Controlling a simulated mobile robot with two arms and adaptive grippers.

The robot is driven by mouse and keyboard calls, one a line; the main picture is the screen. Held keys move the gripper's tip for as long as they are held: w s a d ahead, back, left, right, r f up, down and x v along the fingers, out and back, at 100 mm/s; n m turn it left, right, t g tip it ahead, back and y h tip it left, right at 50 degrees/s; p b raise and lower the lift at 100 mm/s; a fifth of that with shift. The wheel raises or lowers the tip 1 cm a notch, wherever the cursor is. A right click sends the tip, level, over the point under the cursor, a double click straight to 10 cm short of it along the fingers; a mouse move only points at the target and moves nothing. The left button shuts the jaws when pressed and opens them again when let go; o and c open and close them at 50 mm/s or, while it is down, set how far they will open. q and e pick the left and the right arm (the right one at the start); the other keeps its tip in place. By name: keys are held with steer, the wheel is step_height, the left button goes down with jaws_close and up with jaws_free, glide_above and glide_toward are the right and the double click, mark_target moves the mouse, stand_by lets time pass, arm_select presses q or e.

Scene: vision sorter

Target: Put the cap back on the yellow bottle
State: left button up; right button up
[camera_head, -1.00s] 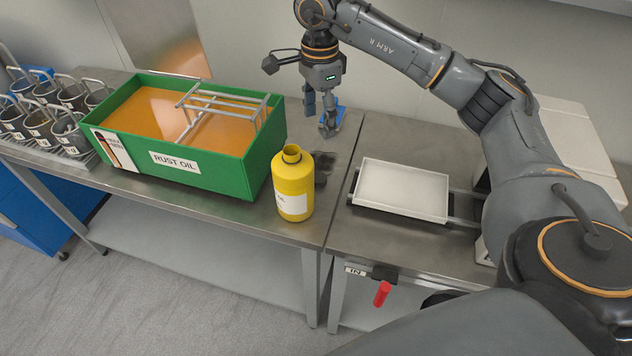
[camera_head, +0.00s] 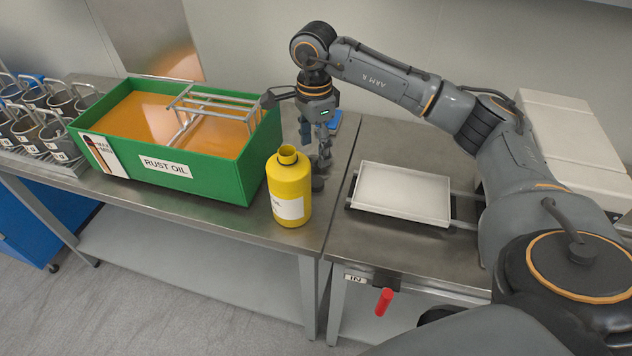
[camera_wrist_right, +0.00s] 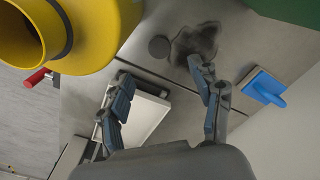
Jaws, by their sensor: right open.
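The yellow bottle (camera_head: 289,190) stands upright and uncapped at the front edge of the bench; its open neck shows large in the right wrist view (camera_wrist_right: 105,30). A dark round cap (camera_wrist_right: 160,47) lies on the bench beside it, next to a dark stain; in the head view the cap (camera_head: 317,184) sits just right of the bottle. My right gripper (camera_head: 315,152) points down, open and empty, above the bench behind the bottle. In the wrist view the cap appears just beyond the gap between its fingertips (camera_wrist_right: 160,68), apart from them. My left gripper is out of view.
A green rust oil tank (camera_head: 225,180) with a metal rack stands left of the bottle. A white tray (camera_head: 402,193) lies to the right. A blue-handled tool (camera_wrist_right: 266,88) lies behind the gripper. Several metal baskets (camera_head: 30,130) stand at far left.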

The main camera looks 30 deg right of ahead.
glide_above(316, 181)
steer(key=shift+w+a+f, duration=0.1)
steer(key=shift+f, duration=2.25)
step_height(316, 181, down, 5)
steer(key=shift+f+p, duration=0.1)
steer(key=shift+p, duration=0.6)
steer(key=c, duration=0.9)
step_height(316, 181, up, 10)
steer(key=b, duration=0.1)
